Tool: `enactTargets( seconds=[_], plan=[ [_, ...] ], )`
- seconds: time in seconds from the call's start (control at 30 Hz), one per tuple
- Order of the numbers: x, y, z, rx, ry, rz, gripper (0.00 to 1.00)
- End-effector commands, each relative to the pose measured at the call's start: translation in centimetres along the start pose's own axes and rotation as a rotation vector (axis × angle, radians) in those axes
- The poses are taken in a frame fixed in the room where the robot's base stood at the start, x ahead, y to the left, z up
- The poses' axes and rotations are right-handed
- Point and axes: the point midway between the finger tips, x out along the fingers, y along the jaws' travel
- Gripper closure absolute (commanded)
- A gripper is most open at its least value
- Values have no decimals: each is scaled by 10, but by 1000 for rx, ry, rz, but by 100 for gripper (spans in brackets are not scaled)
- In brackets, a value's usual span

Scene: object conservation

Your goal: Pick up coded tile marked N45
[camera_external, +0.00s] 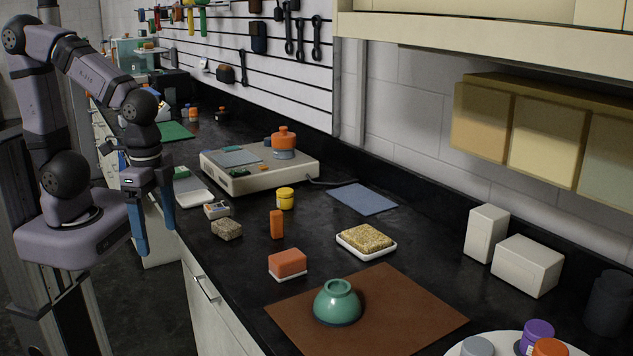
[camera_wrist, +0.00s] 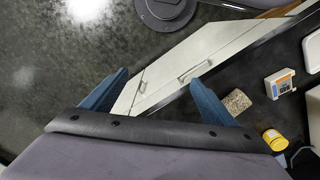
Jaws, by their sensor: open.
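My gripper (camera_external: 155,236) hangs off the left edge of the black counter, over the floor. Its two blue fingers are apart with nothing between them; they also show in the wrist view (camera_wrist: 158,77). A small white tile-like block with orange and blue markings (camera_external: 216,210) lies on the counter near its left edge, right of my gripper. In the wrist view the same block (camera_wrist: 280,84) is at the right, clear of the fingers. Its printed code is too small to read, so I cannot confirm N45.
A speckled stone-like block (camera_external: 227,229) lies close in front of the white block. A yellow jar (camera_external: 286,199), an upright orange block (camera_external: 277,224) and a beige device (camera_external: 262,180) stand nearby. A green bowl (camera_external: 338,304) sits on a brown mat (camera_external: 410,310).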

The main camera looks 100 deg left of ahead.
Motion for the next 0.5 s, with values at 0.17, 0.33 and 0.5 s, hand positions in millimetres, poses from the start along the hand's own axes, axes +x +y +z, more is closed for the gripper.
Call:
enactTargets(
  seconds=[0.17,0.33,0.5],
  plan=[
    [-1,-12,-1,-145,-47,38,20],
    [0,-26,-2,-327,-101,92,20],
    [0,-48,-4,-591,-174,181,20]
  ],
)
